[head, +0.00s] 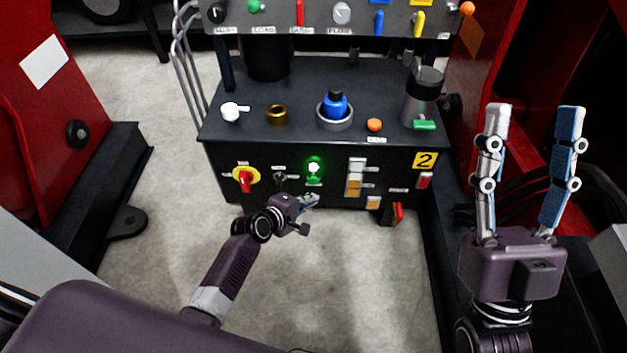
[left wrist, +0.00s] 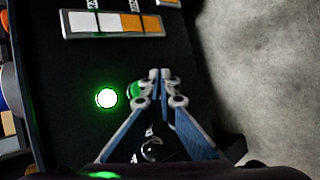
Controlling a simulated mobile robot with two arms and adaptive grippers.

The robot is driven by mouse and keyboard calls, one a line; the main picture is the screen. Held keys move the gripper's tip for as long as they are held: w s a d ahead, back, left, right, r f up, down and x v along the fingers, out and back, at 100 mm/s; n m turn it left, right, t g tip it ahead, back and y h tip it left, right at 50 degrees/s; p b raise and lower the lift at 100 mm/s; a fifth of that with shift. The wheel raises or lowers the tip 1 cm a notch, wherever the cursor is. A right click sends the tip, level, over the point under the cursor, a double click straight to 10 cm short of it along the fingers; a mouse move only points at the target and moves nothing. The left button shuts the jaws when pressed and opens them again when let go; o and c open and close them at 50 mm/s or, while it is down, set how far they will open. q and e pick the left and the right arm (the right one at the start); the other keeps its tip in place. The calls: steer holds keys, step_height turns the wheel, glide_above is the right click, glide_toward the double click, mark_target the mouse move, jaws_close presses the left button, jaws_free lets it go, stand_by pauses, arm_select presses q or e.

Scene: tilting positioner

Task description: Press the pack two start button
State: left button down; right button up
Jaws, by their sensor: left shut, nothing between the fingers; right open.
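The black front panel of the pack (head: 390,163) carries a yellow "2" plate (head: 425,160). A brightly lit green lamp (head: 314,166) glows near its middle, and it also shows in the left wrist view (left wrist: 106,98). A green button (left wrist: 135,90) sits beside the lamp, partly hidden by a fingertip. My left gripper (head: 311,200) is shut and empty, just in front of the panel below the lamp. In the left wrist view its fingertips (left wrist: 160,75) overlap the button's edge; I cannot tell whether they touch. My right gripper (head: 530,108) is open and empty, right of the pack.
A blue knob (head: 336,103) stands on the top. Red machine frames flank the pack; grey floor lies in front.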

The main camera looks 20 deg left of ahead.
arm_select(q)
steer(key=shift+s+d+p, duration=0.25)
steer(key=shift+s+p, duration=0.2)
steer(key=shift+s, duration=0.45)
arm_select(e)
steer(key=w+f+g, duration=0.1)
steer(key=w+f+g+h, duration=0.1)
steer(key=w, duration=0.1)
steer(key=w+f, duration=0.1)
steer(key=f, duration=0.1)
steer(key=shift+w+a+g, duration=0.2)
steer(key=shift+a+g, duration=0.15)
steer(key=shift+g, duration=0.05)
arm_select(q)
steer(key=shift+r, duration=0.15)
arm_select(e)
steer(key=shift+r, duration=0.1)
